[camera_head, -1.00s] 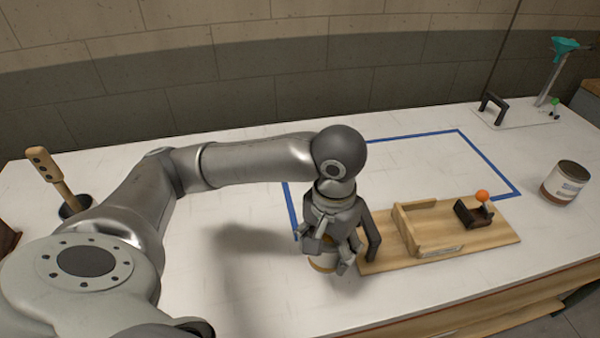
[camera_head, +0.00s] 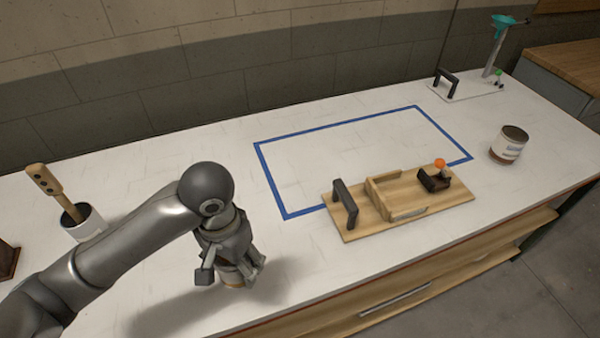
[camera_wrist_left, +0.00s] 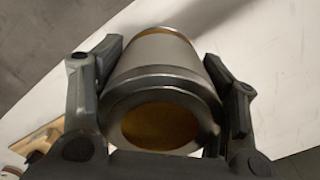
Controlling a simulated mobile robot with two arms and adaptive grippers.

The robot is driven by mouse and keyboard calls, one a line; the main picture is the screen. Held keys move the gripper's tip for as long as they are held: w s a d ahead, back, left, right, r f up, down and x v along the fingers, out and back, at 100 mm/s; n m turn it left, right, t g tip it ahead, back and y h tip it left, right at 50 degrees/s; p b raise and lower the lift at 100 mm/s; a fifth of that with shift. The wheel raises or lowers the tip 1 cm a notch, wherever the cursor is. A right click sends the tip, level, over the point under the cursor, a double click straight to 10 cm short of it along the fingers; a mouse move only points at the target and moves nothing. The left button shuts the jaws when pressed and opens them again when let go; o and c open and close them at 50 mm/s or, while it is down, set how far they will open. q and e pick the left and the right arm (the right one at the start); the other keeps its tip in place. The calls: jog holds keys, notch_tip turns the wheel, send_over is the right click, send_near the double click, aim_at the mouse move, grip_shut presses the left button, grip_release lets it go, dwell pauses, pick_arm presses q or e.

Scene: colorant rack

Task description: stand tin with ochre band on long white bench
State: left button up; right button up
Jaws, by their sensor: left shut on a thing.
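My left gripper (camera_head: 234,268) is shut on a grey metal tin with an ochre band (camera_head: 232,280), fingers on both sides. In the left wrist view the tin (camera_wrist_left: 160,85) fills the middle, with ochre at its far end and an ochre round face toward the camera. The gripper hides most of it in the head view. The tin is over the front left part of the long white bench (camera_head: 300,265); I cannot tell whether its base touches the top. My right gripper is not in view.
A wooden board with a black handle (camera_head: 345,203) lies right of the gripper, by a blue taped rectangle (camera_head: 340,122). Another tin with a reddish-brown band (camera_head: 509,145) stands at the right. A white pot with a wooden-handled tool (camera_head: 84,222) stands at left. Bench around the gripper is clear.

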pick_arm(q)
jog(key=shift+w+f, duration=0.15)
jog(key=w+a+f, duration=0.1)
jog(key=w+f, duration=0.1)
jog(key=w, duration=0.2)
jog(key=w+a+f+p, duration=0.1)
jog(key=w+a+f, duration=0.1)
jog(key=w+f, duration=0.1)
jog(key=w+a+f, duration=0.1)
jog(key=w+f, duration=0.2)
jog(key=w, duration=0.1)
jog(key=shift+w+a+f+p, duration=0.1)
jog(key=shift+w+a+p, duration=0.2)
jog(key=shift+a, duration=0.1)
jog(key=shift+w+a+f, duration=0.2)
jog(key=shift+w+f, duration=0.3)
jog(key=shift+f, duration=0.15)
jog(key=shift+f+p, duration=0.3)
jog(key=shift+f, duration=1.35)
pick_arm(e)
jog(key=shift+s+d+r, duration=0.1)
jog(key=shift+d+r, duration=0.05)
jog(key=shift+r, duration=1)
pick_arm(q)
jog(key=shift+f, duration=0.1)
jog(key=o, duration=1.1)
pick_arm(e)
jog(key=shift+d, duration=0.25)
